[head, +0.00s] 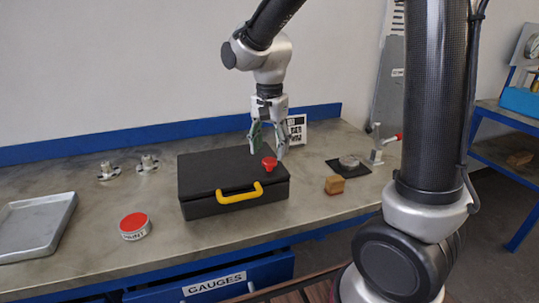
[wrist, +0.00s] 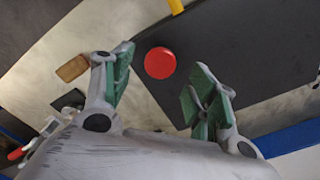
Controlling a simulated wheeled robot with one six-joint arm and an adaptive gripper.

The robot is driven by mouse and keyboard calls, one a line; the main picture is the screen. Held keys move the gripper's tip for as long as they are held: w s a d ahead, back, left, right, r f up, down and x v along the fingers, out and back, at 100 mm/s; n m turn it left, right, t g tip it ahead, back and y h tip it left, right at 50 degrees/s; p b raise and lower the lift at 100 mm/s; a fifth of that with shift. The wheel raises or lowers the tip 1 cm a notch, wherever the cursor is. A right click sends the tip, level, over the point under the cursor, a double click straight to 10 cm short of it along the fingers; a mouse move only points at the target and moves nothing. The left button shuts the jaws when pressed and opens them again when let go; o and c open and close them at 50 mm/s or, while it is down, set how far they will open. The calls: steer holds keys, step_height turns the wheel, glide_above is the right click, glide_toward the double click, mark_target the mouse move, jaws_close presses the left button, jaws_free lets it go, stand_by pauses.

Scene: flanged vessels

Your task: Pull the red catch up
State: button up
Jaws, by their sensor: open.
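The red catch (head: 269,163) is a small round knob on the lid of a black case (head: 215,166) with a yellow handle (head: 240,196). In the wrist view the red catch (wrist: 160,63) shows as a red disc just beyond and between my fingertips. My gripper (head: 268,150) points down over the right part of the case, its green-padded fingers apart on either side of the catch. In the wrist view my gripper (wrist: 160,85) is open with nothing between the pads. Whether a finger touches the lid, I cannot tell.
A wooden block (head: 334,185), a dark mat (head: 340,168) with a metal part on it and a red-handled clamp (head: 378,150) stand right of the case. Left are a red-lidded tin (head: 134,225), metal flanged fittings (head: 110,171) and a grey tray (head: 35,228). The bench front is mostly clear.

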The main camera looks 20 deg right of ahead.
mark_target(269, 160)
step_height(269, 160, up, 9)
steer(key=shift+f, duration=0.1)
stand_by(0.5)
steer(key=s+d+n+t, duration=0.4)
steer(key=s+d+n, duration=0.5)
steer(key=s+d, duration=0.6)
steer(key=s, duration=0.4)
steer(key=shift+r, duration=0.25)
stand_by(1.3)
